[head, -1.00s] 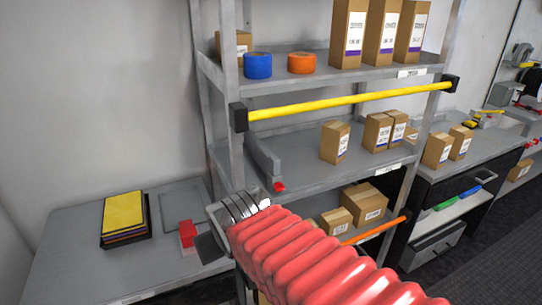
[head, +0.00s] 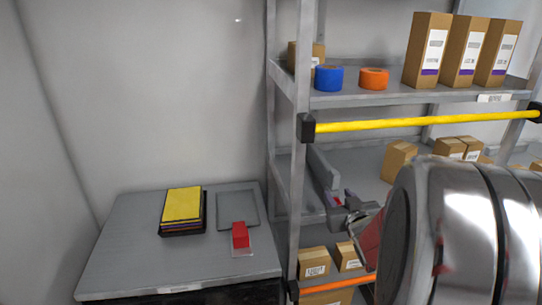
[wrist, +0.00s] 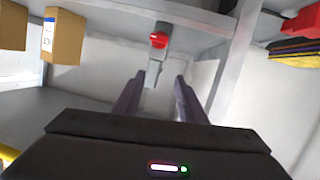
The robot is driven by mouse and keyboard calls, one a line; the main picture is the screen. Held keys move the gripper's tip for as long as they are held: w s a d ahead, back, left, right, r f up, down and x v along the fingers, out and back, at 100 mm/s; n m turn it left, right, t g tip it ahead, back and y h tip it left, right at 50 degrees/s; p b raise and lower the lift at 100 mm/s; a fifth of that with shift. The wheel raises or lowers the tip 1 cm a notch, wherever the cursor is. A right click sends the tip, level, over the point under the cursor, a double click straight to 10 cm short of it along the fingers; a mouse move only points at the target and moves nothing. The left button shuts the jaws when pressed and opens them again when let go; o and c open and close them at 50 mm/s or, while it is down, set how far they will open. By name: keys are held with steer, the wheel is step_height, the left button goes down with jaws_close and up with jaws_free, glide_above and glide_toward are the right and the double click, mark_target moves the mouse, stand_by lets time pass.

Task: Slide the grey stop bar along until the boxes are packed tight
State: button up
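The grey stop bar (head: 322,168) lies front to back on the middle shelf (head: 362,160), near its left end. Its red-tipped front end shows in the wrist view (wrist: 157,42), ahead of my fingers. My gripper (head: 345,208) is at the shelf's front edge by the bar's front end, partly hidden by my arm. In the wrist view my gripper (wrist: 157,92) is open, its two dark fingers apart with nothing clamped between them. Cardboard boxes (head: 398,161) stand on the same shelf, right of the bar with a gap; my arm hides some of the shelf.
A yellow rail (head: 420,119) crosses above the middle shelf and an orange rail (head: 335,284) below it. A shelf upright (head: 303,190) stands just left of my gripper.

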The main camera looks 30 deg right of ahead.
mark_target(332, 169)
steer(key=shift+s+d+r+t+y, duration=0.3)
steer(key=shift+s+d+t, duration=0.15)
steer(key=shift+t, duration=0.45)
steer(key=shift+s+d+r+t+y, duration=0.2)
steer(key=shift+s+d+t+y, duration=0.25)
steer(key=shift+t, duration=0.45)
steer(key=shift+w+d, duration=0.15)
steer(key=shift+w, duration=0.1)
steer(key=x, duration=1.3)
steer(key=shift+w+d, duration=0.2)
steer(key=shift+c, duration=0.4)
jaws_close()
steer(key=shift+d, duration=0.2)
steer(key=shift+a, duration=0.2)
